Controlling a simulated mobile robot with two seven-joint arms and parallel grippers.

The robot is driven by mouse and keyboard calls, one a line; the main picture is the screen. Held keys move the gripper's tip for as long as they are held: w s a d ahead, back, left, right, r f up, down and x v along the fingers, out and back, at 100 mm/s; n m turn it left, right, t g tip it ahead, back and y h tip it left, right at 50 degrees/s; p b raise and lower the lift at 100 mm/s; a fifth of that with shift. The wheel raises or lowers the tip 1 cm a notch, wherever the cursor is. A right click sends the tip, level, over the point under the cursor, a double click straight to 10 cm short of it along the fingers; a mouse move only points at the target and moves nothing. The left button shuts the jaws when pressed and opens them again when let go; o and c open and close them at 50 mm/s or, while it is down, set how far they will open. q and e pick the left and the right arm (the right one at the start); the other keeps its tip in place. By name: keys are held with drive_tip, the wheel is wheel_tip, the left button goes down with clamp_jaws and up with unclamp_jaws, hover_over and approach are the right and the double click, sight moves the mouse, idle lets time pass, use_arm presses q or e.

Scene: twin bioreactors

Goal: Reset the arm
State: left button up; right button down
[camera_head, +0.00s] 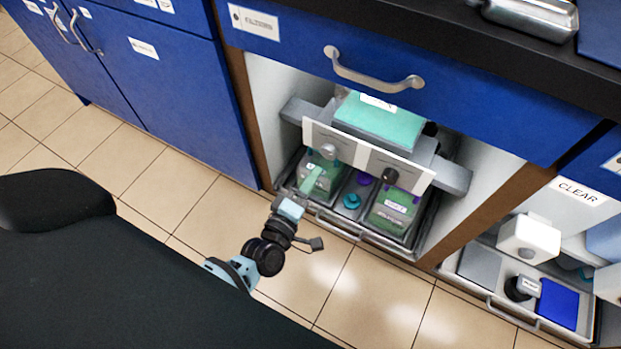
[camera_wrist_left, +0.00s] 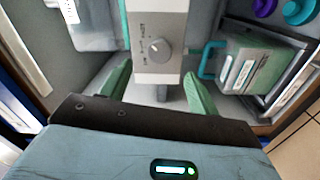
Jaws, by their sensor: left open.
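I cannot tell whether the fingers touch anything. In the head view the unit has a pale front panel with a light knob (camera_head: 330,151) and a dark knob (camera_head: 390,175). A green-filled box (camera_head: 394,209) sits below on the right. My right gripper is not in view.
A metal tray with a front handle (camera_head: 337,227) lies under the unit. Purple and teal caps (camera_head: 351,201) sit between the boxes. A blue drawer with a handle (camera_head: 374,82) overhangs the bay. Another bay with a tray (camera_head: 540,318) is at right. Tiled floor (camera_head: 190,190) in front is clear.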

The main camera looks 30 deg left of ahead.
use_arm(q)
drive_tip(key=s+r+m+g+h+p, duration=0.1)
drive_tip(key=s+r+m+g+p, duration=0.1)
drive_tip(key=s+r+m+p, duration=0.45)
drive_tip(key=s+r+m+g+h+p, duration=0.1)
drive_tip(key=s+r+g+p, duration=0.2)
drive_tip(key=s+p, duration=0.8)
drive_tip(key=s+r+m+g+p, duration=0.2)
drive_tip(key=s+r+m+p, duration=0.25)
drive_tip(key=s+p, duration=0.4)
drive_tip(key=s+a+r+m+g+p, duration=0.1)
drive_tip(key=s+r+m+g+p, duration=0.1)
drive_tip(key=s+r+m+p, duration=0.3)
drive_tip(key=s+r+p, duration=0.4)
drive_tip(key=s+r, duration=0.2)
drive_tip(key=r, duration=0.3)
drive_tip(key=shift+a+y+p, duration=0.3)
drive_tip(key=shift+a+p, duration=0.05)
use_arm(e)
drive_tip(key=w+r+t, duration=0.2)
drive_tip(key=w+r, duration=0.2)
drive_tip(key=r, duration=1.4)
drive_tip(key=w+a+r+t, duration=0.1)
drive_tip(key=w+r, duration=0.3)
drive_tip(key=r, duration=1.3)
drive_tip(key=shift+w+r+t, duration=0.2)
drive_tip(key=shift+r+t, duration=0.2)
